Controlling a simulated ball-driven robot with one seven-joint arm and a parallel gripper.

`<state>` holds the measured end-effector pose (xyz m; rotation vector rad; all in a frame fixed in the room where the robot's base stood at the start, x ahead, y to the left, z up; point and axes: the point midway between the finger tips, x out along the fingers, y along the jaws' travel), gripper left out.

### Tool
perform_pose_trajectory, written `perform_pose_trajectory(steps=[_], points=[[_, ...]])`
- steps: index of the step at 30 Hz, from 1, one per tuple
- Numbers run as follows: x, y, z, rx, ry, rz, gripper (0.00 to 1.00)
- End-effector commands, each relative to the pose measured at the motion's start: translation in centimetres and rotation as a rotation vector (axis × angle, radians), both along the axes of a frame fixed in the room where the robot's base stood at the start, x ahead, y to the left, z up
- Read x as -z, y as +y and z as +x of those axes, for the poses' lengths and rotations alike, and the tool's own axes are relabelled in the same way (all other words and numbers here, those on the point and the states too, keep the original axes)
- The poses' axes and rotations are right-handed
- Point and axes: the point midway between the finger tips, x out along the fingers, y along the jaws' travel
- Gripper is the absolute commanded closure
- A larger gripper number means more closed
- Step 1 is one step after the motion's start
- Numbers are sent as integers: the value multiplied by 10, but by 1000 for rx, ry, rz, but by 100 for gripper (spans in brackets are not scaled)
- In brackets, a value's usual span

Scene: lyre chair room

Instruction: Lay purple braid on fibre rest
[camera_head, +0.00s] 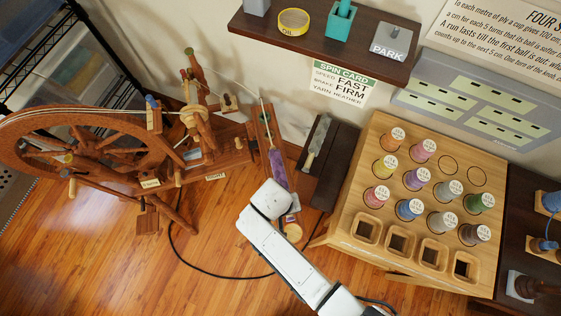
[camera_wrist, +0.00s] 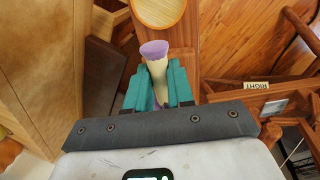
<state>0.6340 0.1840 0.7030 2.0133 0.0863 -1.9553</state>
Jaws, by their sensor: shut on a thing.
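The purple braid (camera_head: 277,166) lies lengthwise over a narrow wooden board beside the spinning wheel in the head view. In the wrist view my gripper (camera_wrist: 158,78) has teal fingers shut on the pale part of the braid, and its purple end (camera_wrist: 154,49) sticks out past them. The rest of the braid is hidden behind my gripper there. The narrow wooden board (camera_wrist: 206,62) is beneath it; I cannot tell whether the braid touches it. A dark wooden stand (camera_head: 335,160) with a pale spindle-like piece stands to the right. Which one is the fibre rest is unclear.
The spinning wheel (camera_head: 95,165) stands close on the left. A round wooden cup (camera_head: 293,232) is at the board's near end. A wooden rack (camera_head: 350,205) with several coloured spools is on the right. A dark shelf (camera_head: 365,52) hangs above. Floor is open at lower left.

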Motion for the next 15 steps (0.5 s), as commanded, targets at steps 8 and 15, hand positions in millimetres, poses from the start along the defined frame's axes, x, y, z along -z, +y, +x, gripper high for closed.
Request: perform_pose_trajectory(steps=[8,15], points=[[8,0,0,0,-1,0,100],[9,0,0,0,0,0,100]])
